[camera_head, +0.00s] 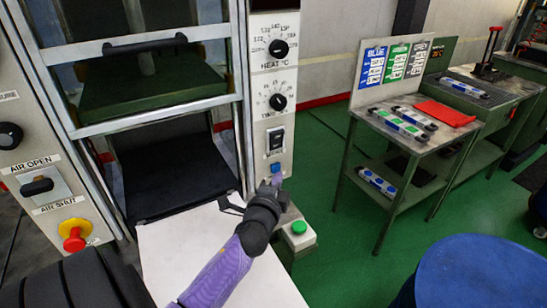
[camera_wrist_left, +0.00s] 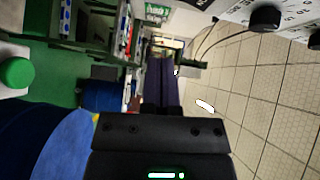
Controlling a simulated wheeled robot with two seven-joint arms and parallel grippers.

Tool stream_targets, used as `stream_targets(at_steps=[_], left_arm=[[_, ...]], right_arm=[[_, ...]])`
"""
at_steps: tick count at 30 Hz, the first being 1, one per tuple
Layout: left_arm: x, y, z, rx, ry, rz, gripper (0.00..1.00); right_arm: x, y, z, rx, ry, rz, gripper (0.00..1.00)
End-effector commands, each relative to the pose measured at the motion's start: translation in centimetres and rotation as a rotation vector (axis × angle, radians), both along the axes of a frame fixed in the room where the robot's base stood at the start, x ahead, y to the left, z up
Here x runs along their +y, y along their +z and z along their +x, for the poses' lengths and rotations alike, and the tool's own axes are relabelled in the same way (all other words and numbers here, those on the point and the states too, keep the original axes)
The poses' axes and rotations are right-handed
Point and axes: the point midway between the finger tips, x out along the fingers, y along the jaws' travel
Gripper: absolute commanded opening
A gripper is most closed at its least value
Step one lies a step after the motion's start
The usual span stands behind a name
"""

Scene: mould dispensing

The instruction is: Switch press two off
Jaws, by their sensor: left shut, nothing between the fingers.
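The press panel (camera_head: 272,75) stands upright in the middle of the head view, with two black dials. Below the dials is a black rocker switch (camera_head: 276,140), and under it a small blue part (camera_head: 276,169). My left gripper (camera_head: 276,183) is shut and empty just below the blue part. I cannot tell whether it touches the panel. Its wrist hides the panel's lower end. In the left wrist view the dark gripper body fills the bottom, and a black knob (camera_wrist_left: 265,17) shows at upper right. My right gripper is not in view.
A green button (camera_head: 299,227) sits on a box right of my left wrist. A red knob (camera_head: 74,238) and the air lever (camera_head: 37,187) are on the left panel. A table (camera_head: 401,144) with labelled tools stands right. A blue drum (camera_head: 482,272) is at lower right.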

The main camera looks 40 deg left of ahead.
Motion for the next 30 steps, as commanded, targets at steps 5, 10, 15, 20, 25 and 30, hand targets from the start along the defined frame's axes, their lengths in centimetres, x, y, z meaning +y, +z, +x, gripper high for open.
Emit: stream_targets(at_steps=[5,10,15,20,25,30], left_arm=[[-1.2,-0.3,-2.3,0.001,0.001,-0.002,0.0],[-1.6,-0.3,-3.1,0.0,0.001,0.0,0.0],[-1.6,-0.3,-3.1,0.0,0.001,0.0,0.0],[-1.6,-0.3,-3.0,0.0,0.001,0.0,0.0],[-1.6,1.0,-3.0,-0.003,0.001,0.001,0.0],[-1.6,5.7,-3.0,-0.013,0.001,0.0,0.0]], right_arm=[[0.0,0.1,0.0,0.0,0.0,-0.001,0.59],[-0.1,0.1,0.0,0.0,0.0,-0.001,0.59],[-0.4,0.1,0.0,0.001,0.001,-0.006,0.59],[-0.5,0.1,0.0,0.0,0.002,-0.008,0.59],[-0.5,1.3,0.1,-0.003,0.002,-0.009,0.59],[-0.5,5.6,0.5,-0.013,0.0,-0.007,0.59]])
